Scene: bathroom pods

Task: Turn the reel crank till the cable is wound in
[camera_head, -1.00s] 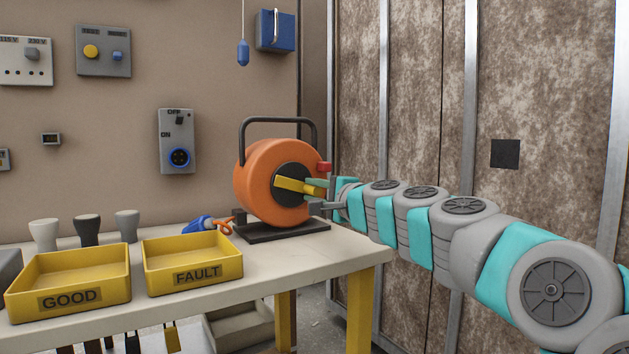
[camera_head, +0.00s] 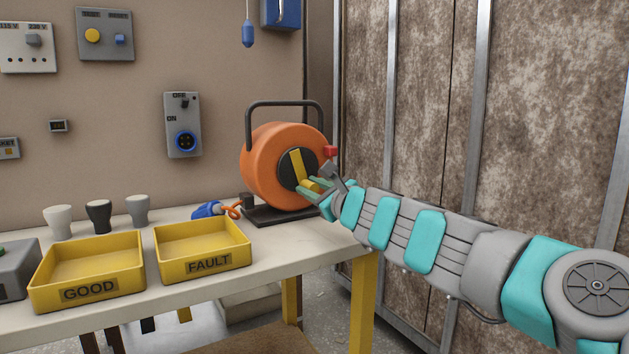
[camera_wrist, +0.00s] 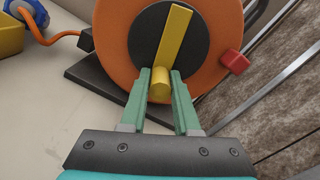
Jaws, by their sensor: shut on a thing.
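The orange cable reel (camera_head: 268,163) stands on its dark base plate at the back right of the bench, under a black carrying handle. Its yellow crank arm (camera_head: 297,164) runs from the black hub down to a yellow knob. My gripper (camera_head: 317,187) is shut on the knob (camera_wrist: 160,86), at the lower end of the crank arm in the wrist view. A red block (camera_wrist: 234,62) sits on the reel's right side. A short orange cable (camera_head: 233,207) runs from a blue plug (camera_head: 207,210) on the bench toward the reel base.
Yellow trays marked GOOD (camera_head: 88,293) and FAULT (camera_head: 207,261) stand at the front left of the bench (camera_head: 280,258). Several cup-shaped items stand behind them. A wall socket box (camera_head: 183,125) hangs behind the bench. A mottled panel wall (camera_head: 420,110) rises to the right.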

